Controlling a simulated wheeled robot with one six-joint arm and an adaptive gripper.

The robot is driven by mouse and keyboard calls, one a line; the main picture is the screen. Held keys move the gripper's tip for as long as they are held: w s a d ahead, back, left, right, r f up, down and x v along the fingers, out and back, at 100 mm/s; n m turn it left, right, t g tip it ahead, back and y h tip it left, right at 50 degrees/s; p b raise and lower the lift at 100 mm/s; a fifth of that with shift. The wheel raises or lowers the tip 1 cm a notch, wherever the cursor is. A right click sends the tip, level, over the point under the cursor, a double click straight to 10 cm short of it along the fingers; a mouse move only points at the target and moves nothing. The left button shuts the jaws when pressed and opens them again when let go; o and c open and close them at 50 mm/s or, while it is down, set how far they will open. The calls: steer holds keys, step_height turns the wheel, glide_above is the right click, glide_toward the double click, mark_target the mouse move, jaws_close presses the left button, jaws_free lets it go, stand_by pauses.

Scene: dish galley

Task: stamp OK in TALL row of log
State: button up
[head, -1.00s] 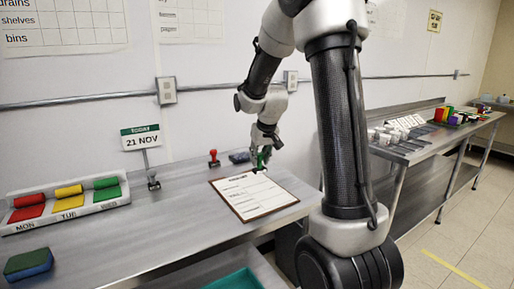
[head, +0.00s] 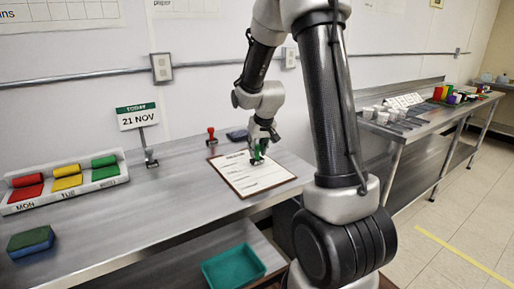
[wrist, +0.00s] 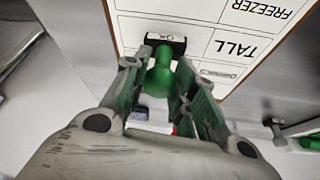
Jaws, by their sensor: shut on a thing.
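The log (head: 262,178) is a white printed sheet on a brown clipboard, flat on the steel counter. In the wrist view its rows FREEZER, TALL (wrist: 233,46) and a smaller-lettered row read upside down or tilted. My gripper (head: 258,158) is over the upper part of the log, fingers pointing down. In the wrist view my gripper (wrist: 165,88) is shut on the green handle of a stamp (wrist: 160,74). The stamp's black base, marked OK, is over the blank space beside the TALL label. I cannot tell whether it touches the paper.
A red-handled stamp (head: 211,136) and a dark blue pad (head: 237,135) stand behind the clipboard. A date sign (head: 138,116) reads 21 NOV. Coloured rolls in a rack (head: 65,182) and a sponge (head: 31,242) are left. A teal bin (head: 232,268) is below.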

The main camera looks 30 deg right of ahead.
steer(key=shift+f, duration=0.55)
stand_by(1.6)
steer(key=shift+r, duration=0.1)
steer(key=shift+r, duration=3.45)
